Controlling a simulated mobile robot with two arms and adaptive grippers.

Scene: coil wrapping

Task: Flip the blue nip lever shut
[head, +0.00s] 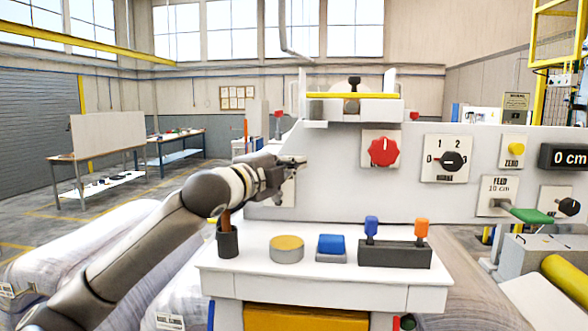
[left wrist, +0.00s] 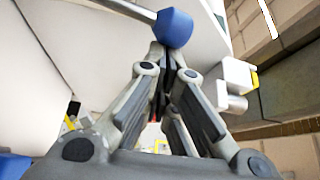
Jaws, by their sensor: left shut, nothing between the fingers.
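The blue nip lever shows in the left wrist view as a round blue knob (left wrist: 174,27) on a grey rod, lying against a white panel. In the head view I cannot make the lever out; my left gripper and wrist cover that spot. My left gripper (head: 298,163) is at the left end of the white machine panel (head: 330,190). In the left wrist view its fingertips (left wrist: 160,52) are shut and empty, right by the knob's lower side; I cannot tell whether they touch it. My right gripper is out of view.
Below the panel a white shelf (head: 225,259) carries a dark cup (head: 228,240), a yellow-topped tin (head: 287,248), a blue block (head: 331,245) and a dark holder (head: 394,255) with blue and orange handles. A red knob (head: 383,151) and a dial (head: 453,160) sit on the panel.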

